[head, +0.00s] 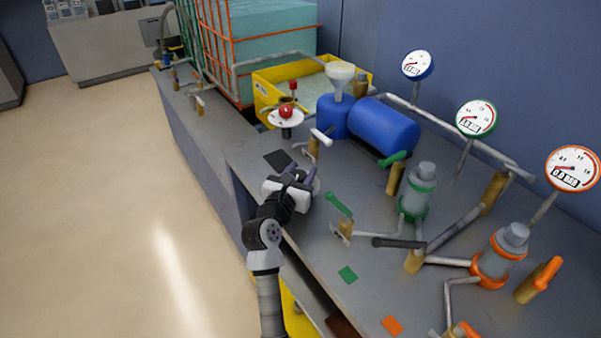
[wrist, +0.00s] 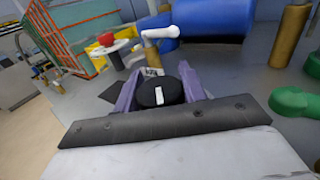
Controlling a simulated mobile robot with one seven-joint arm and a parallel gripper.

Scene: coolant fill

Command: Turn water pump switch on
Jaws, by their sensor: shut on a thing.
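A round black knob with a white mark (wrist: 158,93), which I take to be the water pump switch, sits between the purple fingers of my gripper (wrist: 160,78) in the wrist view. My gripper is shut on the knob, one finger at each side. The white mark runs roughly up and down in that view. In the head view my gripper (head: 298,178) is low over the left edge of the grey bench, and it hides the knob there. A small label plate (wrist: 152,72) shows just beyond the knob.
A white-handled valve (head: 321,138) stands just beyond my gripper, and a green-handled valve (head: 340,205) to its right. A blue tank (head: 385,126), a red knob on a white disc (head: 286,112) and several gauges stand farther back. Open floor (head: 110,200) lies to the left.

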